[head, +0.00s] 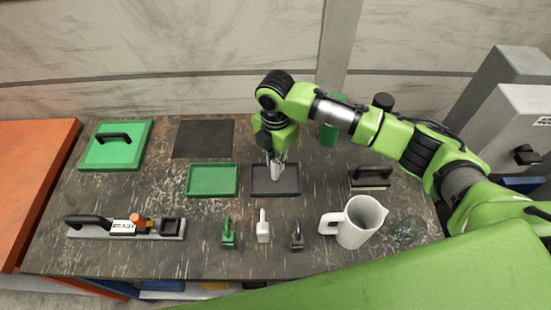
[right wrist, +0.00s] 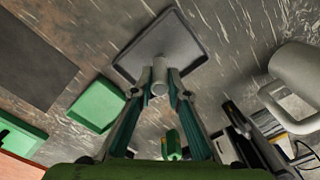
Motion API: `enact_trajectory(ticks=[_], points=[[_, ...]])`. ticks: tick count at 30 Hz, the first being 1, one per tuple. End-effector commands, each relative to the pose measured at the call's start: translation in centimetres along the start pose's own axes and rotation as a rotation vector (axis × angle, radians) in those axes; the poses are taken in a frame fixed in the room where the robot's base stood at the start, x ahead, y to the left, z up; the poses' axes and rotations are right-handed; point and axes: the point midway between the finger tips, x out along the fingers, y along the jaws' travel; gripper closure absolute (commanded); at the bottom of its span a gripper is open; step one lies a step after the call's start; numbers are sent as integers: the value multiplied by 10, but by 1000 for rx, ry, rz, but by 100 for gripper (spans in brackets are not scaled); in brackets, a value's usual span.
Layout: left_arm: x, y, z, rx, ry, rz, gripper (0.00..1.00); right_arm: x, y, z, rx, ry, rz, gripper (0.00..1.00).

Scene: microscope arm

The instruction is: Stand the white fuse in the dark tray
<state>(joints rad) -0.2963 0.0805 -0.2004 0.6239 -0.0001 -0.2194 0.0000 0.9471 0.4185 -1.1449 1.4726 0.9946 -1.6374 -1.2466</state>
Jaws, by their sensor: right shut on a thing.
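The white fuse (right wrist: 159,76) is a pale cylinder, grey in the right wrist view, held upright between the fingers. My right gripper (head: 278,166) is shut on it over the dark tray (head: 289,189). In the head view the fuse is mostly covered by the fingers, so I cannot tell whether its lower end touches the tray floor. The dark tray is shallow with a raised rim; it also shows in the right wrist view (right wrist: 183,34). My left gripper is not in view.
A green tray (head: 212,180) lies left of the dark tray. Green (head: 229,236), white (head: 263,228) and dark (head: 296,238) handled pieces stand in front. A white jug (head: 358,224) is at front right, a black-handled block (head: 370,180) right, a green cylinder (head: 330,130) behind.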

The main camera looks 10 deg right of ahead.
Motion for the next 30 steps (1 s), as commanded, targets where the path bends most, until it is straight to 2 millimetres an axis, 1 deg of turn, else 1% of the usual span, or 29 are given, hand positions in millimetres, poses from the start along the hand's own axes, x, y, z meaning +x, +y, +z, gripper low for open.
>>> enact_trajectory(ticks=[1,3,12,13,15,25,28,30], points=[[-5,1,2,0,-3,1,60,1,0,0,0,1,0,100],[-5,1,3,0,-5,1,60,5,0,0,0,0,1,100],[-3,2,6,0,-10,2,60,8,0,0,0,0,1,100],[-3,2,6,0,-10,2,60,9,0,0,0,0,1,82],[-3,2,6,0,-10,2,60,8,0,0,0,0,1,68],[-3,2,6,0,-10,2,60,7,0,0,0,0,2,68],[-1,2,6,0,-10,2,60,2,1,0,-1,0,5,68],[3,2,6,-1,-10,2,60,-7,2,0,-1,-1,6,68]])
